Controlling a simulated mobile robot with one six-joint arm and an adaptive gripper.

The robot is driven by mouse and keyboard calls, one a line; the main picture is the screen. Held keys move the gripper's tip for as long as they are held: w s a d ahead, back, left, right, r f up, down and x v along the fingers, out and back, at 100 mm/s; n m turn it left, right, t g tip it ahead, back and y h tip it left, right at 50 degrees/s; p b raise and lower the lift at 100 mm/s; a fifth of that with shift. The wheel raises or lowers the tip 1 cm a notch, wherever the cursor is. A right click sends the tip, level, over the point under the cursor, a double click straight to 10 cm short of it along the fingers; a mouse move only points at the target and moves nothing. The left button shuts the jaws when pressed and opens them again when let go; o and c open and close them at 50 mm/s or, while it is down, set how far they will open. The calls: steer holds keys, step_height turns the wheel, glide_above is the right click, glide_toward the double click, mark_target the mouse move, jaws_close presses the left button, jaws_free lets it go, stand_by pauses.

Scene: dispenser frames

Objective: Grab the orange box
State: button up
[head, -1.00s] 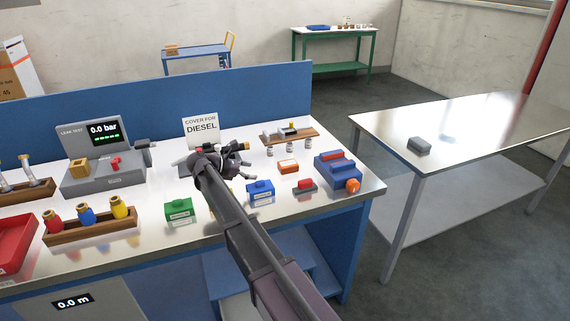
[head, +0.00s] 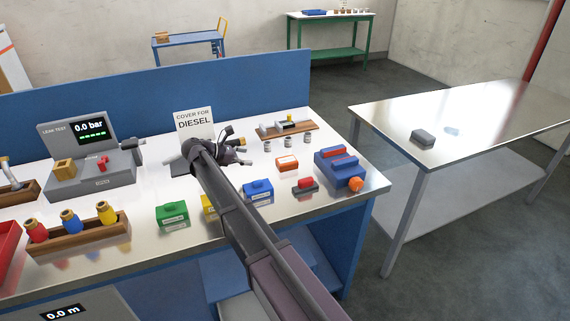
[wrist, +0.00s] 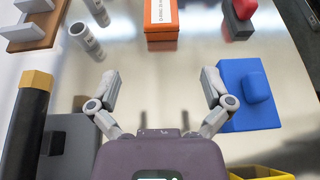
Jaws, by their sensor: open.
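The orange box (head: 287,163) with a white label on top sits on the shiny bench top, right of my gripper (head: 236,149). In the wrist view the orange box (wrist: 161,22) is at the top centre, beyond the open fingers. My gripper (wrist: 161,82) is open, with its fingers spread wide and nothing between them. It is apart from the box. In the head view my arm hides part of the bench.
A blue box (head: 258,191) is near the right finger in the wrist view. Green (head: 173,215) and yellow (head: 208,203) boxes stand nearby. A red-and-grey block (head: 305,186) and a blue fixture (head: 338,168) lie to the right. Small grey cylinders (head: 288,142) stand behind the orange box.

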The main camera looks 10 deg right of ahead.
mark_target(278, 162)
steer(key=shift+b+x, duration=1.65)
steer(key=shift+x, duration=2.65)
steer(key=shift+d, duration=0.1)
steer(key=b+x, duration=0.2)
steer(key=x, duration=0.2)
steer(key=shift+d+f, duration=0.1)
steer(key=shift+f, duration=0.1)
steer(key=shift+w+d, duration=0.1)
steer(key=shift+d, duration=0.25)
steer(key=c, duration=1)
